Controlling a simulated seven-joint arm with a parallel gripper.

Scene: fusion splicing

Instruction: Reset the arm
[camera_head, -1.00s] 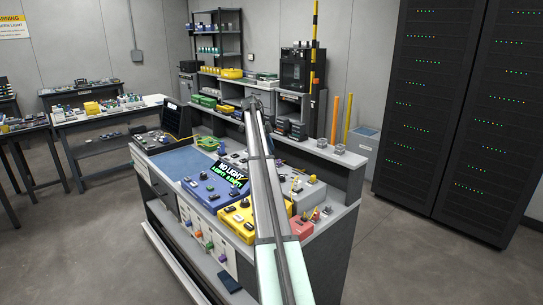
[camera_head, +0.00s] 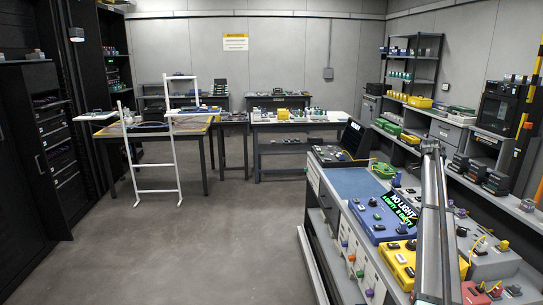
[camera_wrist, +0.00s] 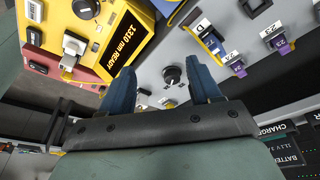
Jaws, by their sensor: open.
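My gripper (camera_wrist: 163,85) shows in the wrist view with its two blue fingers spread apart and nothing between them. Beyond the fingers is a grey panel with a black knob (camera_wrist: 172,76). A yellow box (camera_wrist: 112,30) with a "1310 nm READY" display is at the upper left of that view. In the head view my arm reaches up over the right part of the workbench, and the gripper cannot be made out there. The yellow box (camera_head: 398,262) lies just left of the arm. A blue device (camera_head: 368,216) with a "NO LIGHT, A EMPTY, B EMPTY" display sits behind it.
Purple connectors (camera_wrist: 238,69) sit in numbered ports at the wrist view's upper right. In the head view, a red box (camera_head: 482,292) is right of the arm. A blue mat (camera_head: 355,183) lies clear on the bench. A white frame (camera_head: 150,160) stands left; open floor lies between.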

